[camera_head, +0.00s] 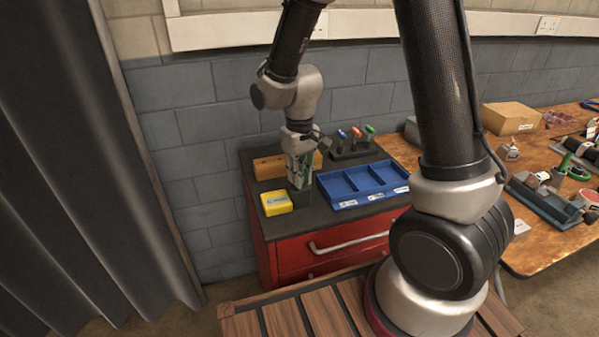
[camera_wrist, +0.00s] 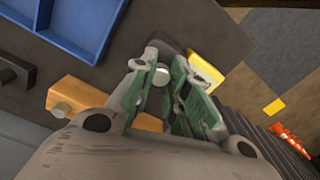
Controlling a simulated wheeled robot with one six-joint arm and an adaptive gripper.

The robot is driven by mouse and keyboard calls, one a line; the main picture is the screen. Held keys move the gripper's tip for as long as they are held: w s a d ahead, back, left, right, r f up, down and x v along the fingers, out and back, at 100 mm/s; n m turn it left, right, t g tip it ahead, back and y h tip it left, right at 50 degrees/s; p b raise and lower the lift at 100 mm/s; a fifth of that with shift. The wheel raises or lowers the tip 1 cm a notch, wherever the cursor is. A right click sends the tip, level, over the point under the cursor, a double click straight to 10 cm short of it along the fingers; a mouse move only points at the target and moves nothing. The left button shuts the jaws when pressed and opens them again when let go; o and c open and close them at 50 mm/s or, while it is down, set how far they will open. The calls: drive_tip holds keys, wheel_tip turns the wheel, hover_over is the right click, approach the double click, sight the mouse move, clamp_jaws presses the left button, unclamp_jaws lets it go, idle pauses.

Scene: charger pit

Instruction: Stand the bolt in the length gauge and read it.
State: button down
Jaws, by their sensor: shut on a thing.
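My gripper (camera_head: 299,177) points down over the dark top of a red cabinet and is shut on the bolt. In the wrist view the pale round end of the bolt (camera_wrist: 161,77) shows between the green fingers of the gripper (camera_wrist: 163,70). A dark grey block (camera_wrist: 168,53), which looks like the length gauge, lies under the fingertips. The bolt's lower end is hidden, so I cannot tell if it is inside the gauge. No reading can be made out.
A yellow box (camera_head: 276,203) stands close at the left of the gripper, and a blue tray with compartments (camera_head: 346,203) at the right. A wooden block (camera_head: 268,168) lies behind. A rack with coloured handles (camera_head: 352,150) stands at the back right. The cabinet's front strip is clear.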

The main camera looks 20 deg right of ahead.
drive_tip(key=shift+f, duration=0.3)
drive_tip(key=c, duration=1.3)
unclamp_jaws()
drive_tip(key=shift+r, duration=0.1)
wheel_tip(320, 180, up, 12)
drive_tip(key=shift+f, duration=0.1)
